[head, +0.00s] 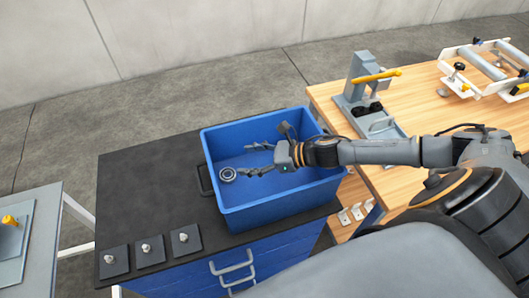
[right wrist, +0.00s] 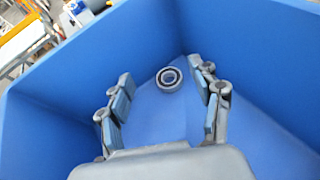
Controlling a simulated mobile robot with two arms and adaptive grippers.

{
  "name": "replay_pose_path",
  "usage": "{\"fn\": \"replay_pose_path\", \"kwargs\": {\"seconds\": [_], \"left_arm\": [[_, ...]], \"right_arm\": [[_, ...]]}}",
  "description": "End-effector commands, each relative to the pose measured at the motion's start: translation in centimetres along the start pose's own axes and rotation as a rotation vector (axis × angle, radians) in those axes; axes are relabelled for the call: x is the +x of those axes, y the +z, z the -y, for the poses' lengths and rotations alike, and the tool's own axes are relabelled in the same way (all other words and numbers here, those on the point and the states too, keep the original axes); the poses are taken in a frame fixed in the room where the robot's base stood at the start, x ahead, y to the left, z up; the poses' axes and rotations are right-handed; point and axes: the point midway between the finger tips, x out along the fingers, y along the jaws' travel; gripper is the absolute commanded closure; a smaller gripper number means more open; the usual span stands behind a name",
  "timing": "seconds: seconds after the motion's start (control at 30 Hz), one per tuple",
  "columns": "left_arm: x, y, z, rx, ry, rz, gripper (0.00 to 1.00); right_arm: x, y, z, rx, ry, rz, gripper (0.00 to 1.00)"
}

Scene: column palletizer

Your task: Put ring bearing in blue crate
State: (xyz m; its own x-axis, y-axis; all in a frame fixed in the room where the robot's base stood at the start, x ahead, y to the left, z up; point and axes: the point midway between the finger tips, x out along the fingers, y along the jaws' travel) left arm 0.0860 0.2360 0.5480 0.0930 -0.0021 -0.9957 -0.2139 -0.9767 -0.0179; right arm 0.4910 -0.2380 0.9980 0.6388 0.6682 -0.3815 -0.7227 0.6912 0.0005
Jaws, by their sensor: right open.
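The blue crate (head: 272,203) stands on a dark-topped cabinet in the head view. The ring bearing (head: 228,174) shows inside the crate, toward its left side. My right gripper (head: 248,158) is over the crate with its fingers spread open, and the bearing is apart from the fingertips. In the right wrist view the bearing (right wrist: 169,78) appears between and beyond the two open fingers (right wrist: 158,98), with the blue crate walls (right wrist: 70,60) around it. Whether it rests on the crate floor is hard to tell exactly. My left gripper is not in view.
The dark cabinet top (head: 150,205) has free room left of the crate. Several small plates with pegs (head: 150,250) stand along its front edge. A wooden table (head: 430,110) at the right carries a grey press with a yellow handle (head: 365,85) and a roller frame (head: 485,70).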

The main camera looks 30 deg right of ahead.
Motion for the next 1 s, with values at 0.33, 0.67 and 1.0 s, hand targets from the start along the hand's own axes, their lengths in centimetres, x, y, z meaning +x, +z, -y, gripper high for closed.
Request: {"fn": "replay_pose_path", "kwargs": {"seconds": [0.33, 0.67, 1.0], "left_arm": [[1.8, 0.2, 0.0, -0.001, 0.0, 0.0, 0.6], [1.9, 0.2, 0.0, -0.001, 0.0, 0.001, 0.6], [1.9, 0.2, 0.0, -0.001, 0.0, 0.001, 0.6]], "right_arm": [[-4.2, -0.2, -0.1, 0.001, 0.0, -0.002, 0.35], [-4.9, 0.1, -0.1, -0.001, 0.002, 0.0, 0.35], [-4.9, 0.1, 0.0, -0.001, 0.001, 0.0, 0.35]]}}
